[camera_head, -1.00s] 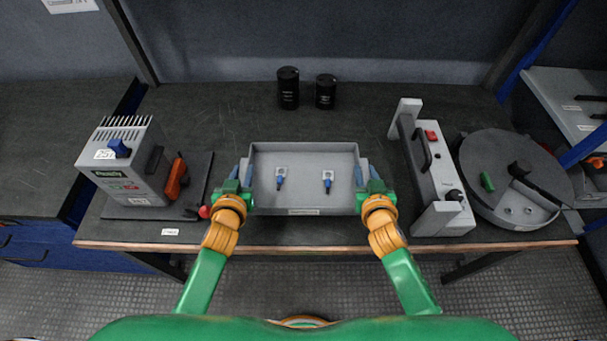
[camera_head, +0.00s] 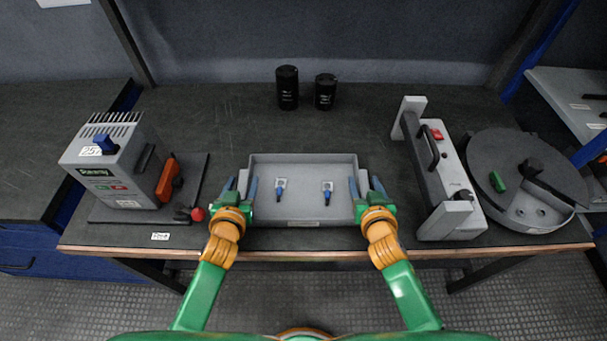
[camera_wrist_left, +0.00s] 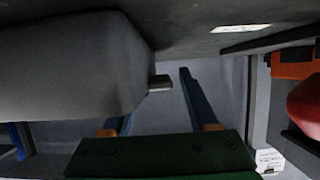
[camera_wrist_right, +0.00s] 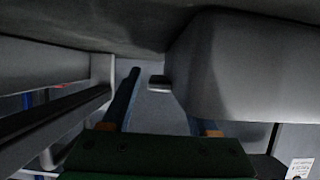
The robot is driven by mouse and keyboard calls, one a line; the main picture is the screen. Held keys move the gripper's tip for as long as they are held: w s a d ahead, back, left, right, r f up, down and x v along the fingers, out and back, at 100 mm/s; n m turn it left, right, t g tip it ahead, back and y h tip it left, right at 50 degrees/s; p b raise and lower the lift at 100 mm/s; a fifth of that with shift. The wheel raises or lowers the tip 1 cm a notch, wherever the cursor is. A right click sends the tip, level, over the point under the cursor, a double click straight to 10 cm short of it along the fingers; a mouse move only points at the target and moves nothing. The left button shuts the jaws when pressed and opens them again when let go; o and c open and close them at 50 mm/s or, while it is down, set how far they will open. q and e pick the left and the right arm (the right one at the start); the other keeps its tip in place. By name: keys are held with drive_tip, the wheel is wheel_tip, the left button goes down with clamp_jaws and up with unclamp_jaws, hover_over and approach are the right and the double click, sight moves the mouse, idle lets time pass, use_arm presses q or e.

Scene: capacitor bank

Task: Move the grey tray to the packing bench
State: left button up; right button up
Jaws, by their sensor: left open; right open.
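The grey tray (camera_head: 304,160) is in the middle of the dark bench top (camera_head: 220,120) near its front edge, and it appears to rest there. Two small grey pieces with blue ends (camera_head: 280,188) (camera_head: 327,190) lie in it. My left gripper (camera_head: 240,189) is open at the tray's left side, and my right gripper (camera_head: 366,189) is open at its right side. In the left wrist view the tray wall (camera_wrist_left: 70,65) hides part of one finger, and a small tab (camera_wrist_left: 159,83) sticks out between the fingers. The right wrist view shows a matching tab (camera_wrist_right: 157,82).
A grey boxed device (camera_head: 115,165) with an orange handle and red knob stands left on a dark base. A grey frame with a black handle (camera_head: 440,180) and a round grey drum (camera_head: 525,170) stand right. Two black cylinders (camera_head: 287,88) (camera_head: 325,91) stand behind.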

use_arm(q)
drive_tip(key=v, duration=1.1)
drive_tip(key=shift+s+r, duration=0.2)
drive_tip(key=shift+s, duration=0.15)
use_arm(e)
drive_tip(key=shift+s, duration=0.1)
use_arm(q)
drive_tip(key=shift+s+r, duration=0.1)
use_arm(e)
drive_tip(key=v, duration=1.1)
drive_tip(key=shift+s+r, duration=0.25)
drive_tip(key=shift+s, duration=0.15)
